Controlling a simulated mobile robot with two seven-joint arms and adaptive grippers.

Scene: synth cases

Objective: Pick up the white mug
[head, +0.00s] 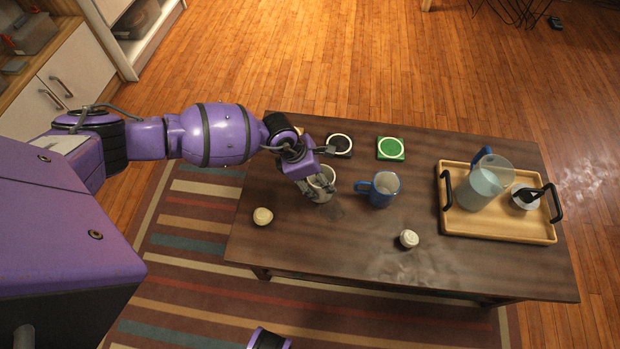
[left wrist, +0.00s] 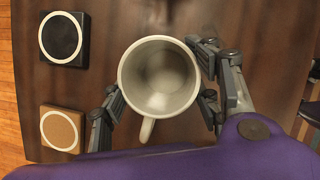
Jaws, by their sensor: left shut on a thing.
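The white mug (head: 322,178) is at the left part of the dark wooden table, its lower side partly hidden by my gripper. In the left wrist view the mug (left wrist: 160,82) shows from above, empty, with its handle pointing down in the picture. My left gripper (head: 318,190) is shut on the mug, with its fingers (left wrist: 160,98) on opposite sides of the body. I cannot tell whether the mug's base touches the table. My right gripper is not in view.
A blue mug (head: 383,189) stands just right. Behind are a black coaster (head: 340,145), a green coaster (head: 390,148) and a tan coaster (left wrist: 61,129). Two small pale round things (head: 263,216) (head: 409,238) lie in front. A tray (head: 500,228) with a pitcher (head: 484,184) is at right.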

